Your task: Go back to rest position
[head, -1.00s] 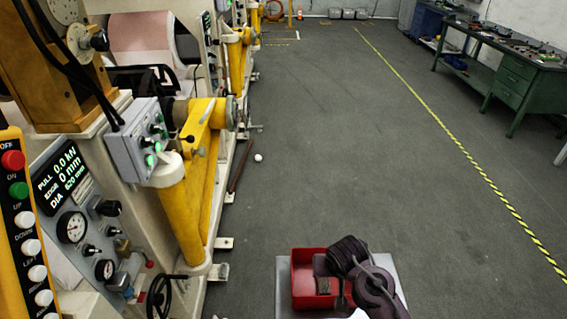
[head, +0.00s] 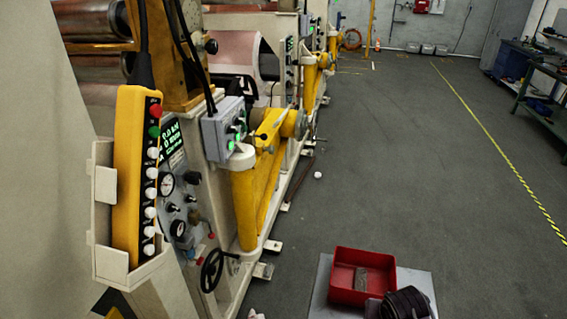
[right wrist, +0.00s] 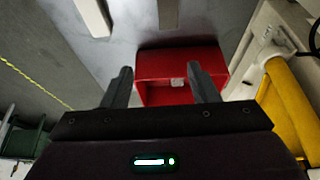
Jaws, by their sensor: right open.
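The red open bin (head: 378,264) stands on a grey plate or platform (head: 322,290) at the bottom of the head view. A small grey-brown block (head: 361,280) lies inside it. A dark round part of my right arm shows at the bottom edge, beside the bin's near right corner. In the right wrist view my right gripper (right wrist: 159,70) is open, with nothing between its two dark fingers. The red bin (right wrist: 158,63) lies beyond the fingertips, with a small pale patch inside. My left gripper is not in view.
A machine with a yellow button pendant (head: 127,180), a black handwheel (head: 213,270) and a yellow arm (head: 244,205) lines the left. A small white ball (head: 318,175) lies on the floor. Workbenches (head: 548,97) stand at the right.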

